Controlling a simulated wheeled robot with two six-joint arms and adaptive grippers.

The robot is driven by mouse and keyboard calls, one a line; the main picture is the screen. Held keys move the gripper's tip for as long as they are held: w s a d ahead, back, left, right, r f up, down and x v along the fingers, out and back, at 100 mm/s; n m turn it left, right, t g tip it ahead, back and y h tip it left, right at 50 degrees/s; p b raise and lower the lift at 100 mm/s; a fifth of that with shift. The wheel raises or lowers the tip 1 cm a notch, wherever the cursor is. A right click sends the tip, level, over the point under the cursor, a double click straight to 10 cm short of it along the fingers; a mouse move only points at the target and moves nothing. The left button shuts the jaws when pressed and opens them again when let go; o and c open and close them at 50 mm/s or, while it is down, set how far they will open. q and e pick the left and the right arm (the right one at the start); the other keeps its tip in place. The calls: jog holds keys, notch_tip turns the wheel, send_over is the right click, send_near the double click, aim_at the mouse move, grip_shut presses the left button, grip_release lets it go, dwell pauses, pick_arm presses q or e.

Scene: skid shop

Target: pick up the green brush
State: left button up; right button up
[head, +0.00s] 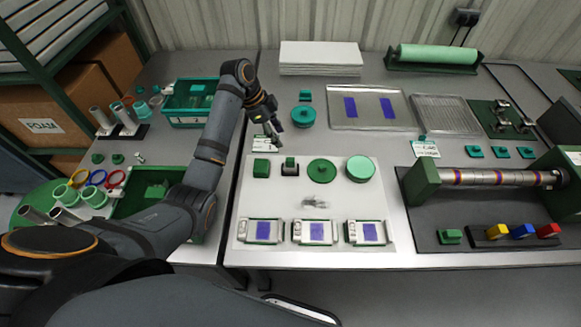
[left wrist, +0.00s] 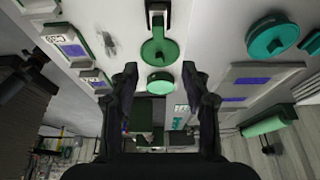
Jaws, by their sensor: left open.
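My left gripper (head: 272,132) is open and empty above the back edge of a white mat (head: 245,215); its two fingers are apart in the left wrist view (left wrist: 160,72). No thing is clearly recognisable as the green brush. A small green-topped piece on a dark base (head: 290,168) stands on the mat, below and right of the gripper in the head view. Beside it are a green block (head: 262,168), a flat green disc with a knob (head: 321,171) and a green round lid-like piece (head: 360,169). The disc also shows between the fingers in the left wrist view (left wrist: 159,51).
A teal round piece (head: 303,117) and a small white label card (head: 265,144) are close to the gripper. A metal tray (head: 345,122) is behind the mat. Several framed pieces (head: 315,232) line the mat's front. A green bin (head: 130,205) stands left, under my arm.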

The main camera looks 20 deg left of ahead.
pick_arm(q)
notch_tip(320, 180, down, 3)
jog(key=b, duration=0.2)
send_over(290, 159)
jog(key=a, duration=0.2)
jog(key=f, duration=0.4)
jog(key=shift+s+f, duration=0.15)
jog(key=shift+s, duration=0.05)
jog(key=shift+w+f, duration=0.1)
jog(key=shift+f, duration=0.35)
jog(key=x, duration=0.2)
jog(key=p+x, duration=0.1)
jog(key=x, duration=0.1)
jog(key=shift+s+d+f, duration=0.15)
jog(key=shift+s+d, duration=0.05)
jog(key=shift+d, duration=0.05)
jog(key=shift+w+d+f, duration=0.1)
jog(key=shift+d+f, duration=0.05)
jog(key=shift+f, duration=0.25)
grip_shut()
pick_arm(e)
jog(key=shift+s+f, duration=0.2)
jog(key=shift+f, duration=0.9)
